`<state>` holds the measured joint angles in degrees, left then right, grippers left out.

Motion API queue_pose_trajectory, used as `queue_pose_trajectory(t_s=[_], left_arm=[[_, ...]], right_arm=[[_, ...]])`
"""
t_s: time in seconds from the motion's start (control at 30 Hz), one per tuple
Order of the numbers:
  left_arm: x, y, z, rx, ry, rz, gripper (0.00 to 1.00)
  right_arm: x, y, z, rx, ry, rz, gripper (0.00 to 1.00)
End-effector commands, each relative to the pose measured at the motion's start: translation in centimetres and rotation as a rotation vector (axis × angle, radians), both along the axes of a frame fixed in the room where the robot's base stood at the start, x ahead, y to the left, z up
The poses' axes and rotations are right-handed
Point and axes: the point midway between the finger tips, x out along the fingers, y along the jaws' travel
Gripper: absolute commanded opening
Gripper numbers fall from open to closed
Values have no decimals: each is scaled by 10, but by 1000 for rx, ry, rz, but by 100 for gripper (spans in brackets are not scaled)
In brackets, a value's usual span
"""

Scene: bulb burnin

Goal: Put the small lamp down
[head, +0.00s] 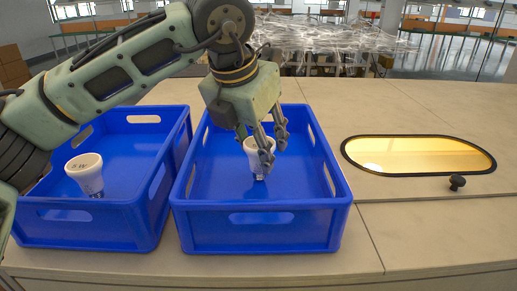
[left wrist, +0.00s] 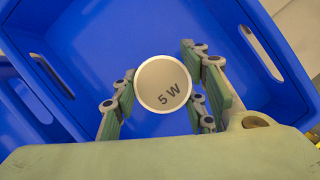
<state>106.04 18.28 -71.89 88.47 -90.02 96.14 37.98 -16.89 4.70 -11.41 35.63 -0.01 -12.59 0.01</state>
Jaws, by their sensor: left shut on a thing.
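The small lamp (head: 254,151) is a white reflector bulb inside the right-hand blue crate (head: 262,232). In the left wrist view its round face (left wrist: 163,84) reads "5 W". My left gripper (head: 264,143) reaches down into that crate, and its fingers (left wrist: 160,100) are on both sides of the lamp, shut on it. The lamp stands upright, face up; its base is low in the crate, but I cannot tell whether it touches the floor. My right gripper is not in view.
A second blue crate (head: 92,228) stands on the left, with another white lamp (head: 86,174) standing in it. An oval yellow-lit window (head: 418,156) and a black knob (head: 457,183) are on the worktop at right. The worktop (head: 400,230) around them is clear.

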Motion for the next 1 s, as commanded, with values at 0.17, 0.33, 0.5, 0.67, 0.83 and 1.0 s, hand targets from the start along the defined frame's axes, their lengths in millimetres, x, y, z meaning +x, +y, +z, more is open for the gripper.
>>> queue_pose_trajectory(t_s=[0.17,0.33,0.5,0.67,0.83,1.0], left_arm=[[0,0,2,0,0,0,14],[0,0,-3,0,0,-1,41],[0,0,-2,0,0,-1,56],[0,0,-2,0,0,-1,59],[0,0,-1,0,0,-1,59],[-2,1,9,-1,-4,-1,59]], right_arm=[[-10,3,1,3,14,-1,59],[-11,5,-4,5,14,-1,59],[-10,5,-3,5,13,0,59],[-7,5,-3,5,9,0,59],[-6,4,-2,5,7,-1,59],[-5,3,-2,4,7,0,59]])
